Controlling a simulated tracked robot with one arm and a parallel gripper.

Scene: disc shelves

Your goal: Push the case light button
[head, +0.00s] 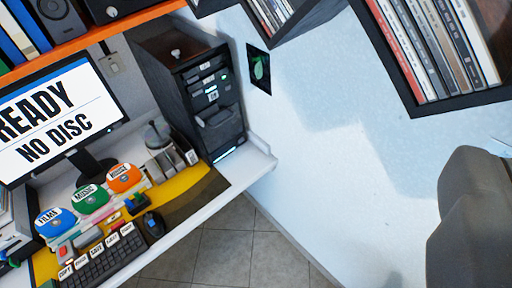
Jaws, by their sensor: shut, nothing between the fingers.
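A dark computer case (161,84) stands on the right end of the white desk, against the wall, and looks tilted in this view. Its front has drive slots with small white labels and small green lit spots (223,77) near the upper middle. A pale glow (229,154) runs along its bottom front edge. I cannot tell which small detail is the case light button. A small rounded knob-like thing (176,53) sits on top of the case. My gripper is not recognisable in this view.
Shelves (395,52) with disc cases hang above. A grey rounded shape (472,220), unclear, fills the right edge. Tiled floor (225,250) shows below.

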